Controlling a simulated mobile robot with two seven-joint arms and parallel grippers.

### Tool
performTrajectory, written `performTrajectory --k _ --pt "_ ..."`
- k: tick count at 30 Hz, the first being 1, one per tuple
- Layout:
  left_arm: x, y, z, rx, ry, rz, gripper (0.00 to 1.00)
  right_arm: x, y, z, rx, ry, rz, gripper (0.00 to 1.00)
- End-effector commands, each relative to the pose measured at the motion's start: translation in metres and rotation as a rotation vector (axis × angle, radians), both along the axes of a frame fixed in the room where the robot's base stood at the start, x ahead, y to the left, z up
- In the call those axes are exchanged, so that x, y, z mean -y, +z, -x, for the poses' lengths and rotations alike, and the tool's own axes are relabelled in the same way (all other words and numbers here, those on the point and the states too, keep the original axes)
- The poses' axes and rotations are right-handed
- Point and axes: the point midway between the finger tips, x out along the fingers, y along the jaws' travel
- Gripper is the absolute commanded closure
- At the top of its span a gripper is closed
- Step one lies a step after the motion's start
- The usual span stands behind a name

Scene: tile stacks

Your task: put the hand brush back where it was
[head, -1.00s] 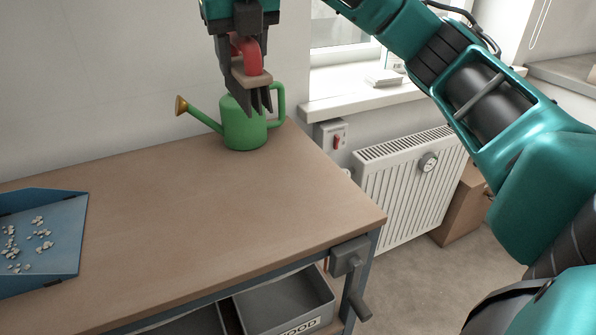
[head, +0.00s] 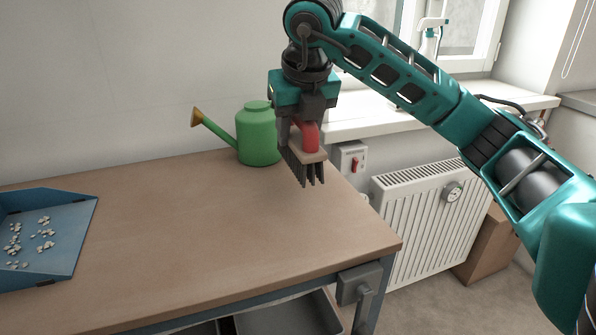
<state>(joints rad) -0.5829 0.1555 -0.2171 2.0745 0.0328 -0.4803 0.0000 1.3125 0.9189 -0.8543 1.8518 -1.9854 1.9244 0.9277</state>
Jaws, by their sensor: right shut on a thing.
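The hand brush (head: 308,158) has a red handle, a wooden block and dark bristles pointing down. My right gripper (head: 304,128) is shut on its red handle. It holds the brush above the back right part of the workbench, in front of and to the right of the green watering can. The bristles look clear of the bench top, but the exact height is hard to tell. My left gripper is not in view.
The green watering can (head: 258,135) stands at the back of the wooden workbench (head: 210,230). A blue dustpan (head: 70,235) with several pale crumbs lies at the left. The bench's middle is clear. A radiator (head: 420,215) and a window sill (head: 440,112) are beyond its right side.

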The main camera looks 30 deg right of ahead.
Motion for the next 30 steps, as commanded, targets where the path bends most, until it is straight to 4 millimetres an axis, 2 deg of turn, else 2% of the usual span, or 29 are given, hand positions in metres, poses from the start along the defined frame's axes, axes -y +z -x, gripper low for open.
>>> performTrajectory --k 1,8,15,28,29,30 --pt "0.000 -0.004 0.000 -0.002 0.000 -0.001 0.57 0.000 -0.010 0.000 -0.001 0.000 0.000 1.00" --pt "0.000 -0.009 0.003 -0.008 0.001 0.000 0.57 0.000 -0.026 0.000 0.001 0.000 0.000 1.00" --pt "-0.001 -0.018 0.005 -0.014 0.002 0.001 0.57 0.000 -0.061 0.000 -0.001 0.000 0.000 1.00" --pt "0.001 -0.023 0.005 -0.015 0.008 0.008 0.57 0.000 -0.069 0.000 0.001 0.000 -0.001 1.00" --pt "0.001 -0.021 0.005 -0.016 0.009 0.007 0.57 0.000 -0.068 0.000 0.000 0.000 -0.001 0.53" --pt "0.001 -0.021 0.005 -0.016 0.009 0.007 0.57 0.000 -0.068 0.000 0.000 0.000 -0.001 0.49"
